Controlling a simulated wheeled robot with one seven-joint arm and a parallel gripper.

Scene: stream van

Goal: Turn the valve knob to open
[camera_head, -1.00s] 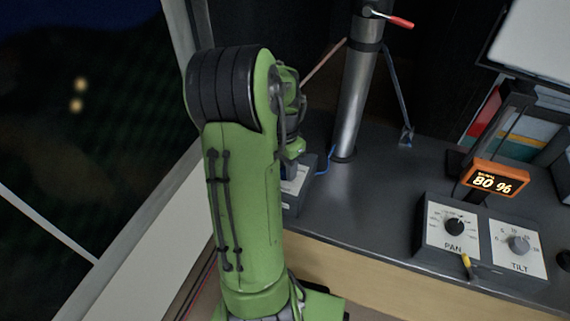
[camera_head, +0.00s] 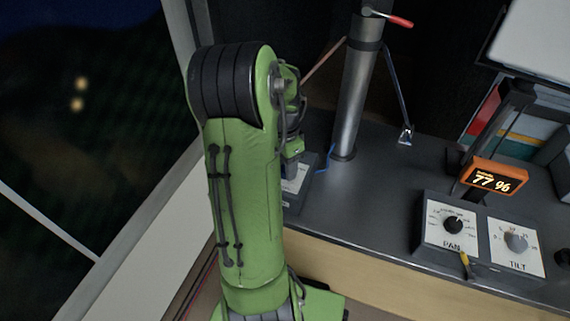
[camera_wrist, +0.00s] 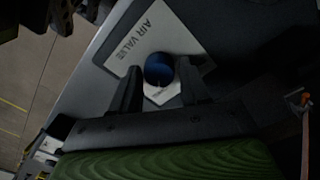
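The valve knob (camera_wrist: 159,70) is a round, dark blue knob on a pale panel marked "AIR VALVE" (camera_wrist: 150,38), in the wrist view. The finger contact itself is dim. In the head view the valve box (camera_head: 297,187) shows only in part behind my green arm. The knob and fingers are hidden there.
A metal mast (camera_head: 355,100) with a red-handled crank (camera_head: 400,20) stands right of my arm. The PAN (camera_head: 452,226) and TILT (camera_head: 516,242) dial boxes stand at the right front of the desk.

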